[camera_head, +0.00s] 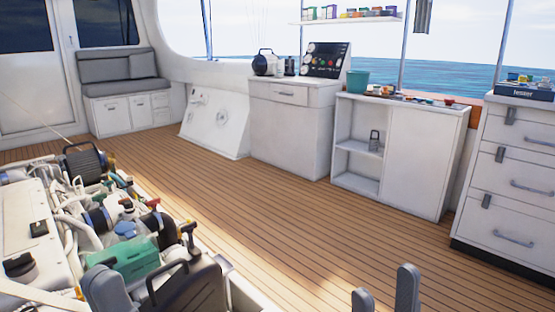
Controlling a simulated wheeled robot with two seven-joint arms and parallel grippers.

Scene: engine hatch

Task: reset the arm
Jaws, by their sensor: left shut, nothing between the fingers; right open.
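My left gripper (103,287) is at the bottom left, in front of the engine. Its grey fingers are together with nothing between them. My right gripper (385,292) is at the bottom edge, right of centre. Its two grey fingers stand upright and apart, with only wooden floor showing between them. The open engine bay (120,215) fills the lower left, with hoses, dark round parts and a green block (125,258). A dark part with a handle (188,290) lies just right of the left gripper. I cannot tell whether they touch.
The plank floor (270,215) is clear between the engine and the cabinets. A grey bench seat (118,75) stands at the back.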

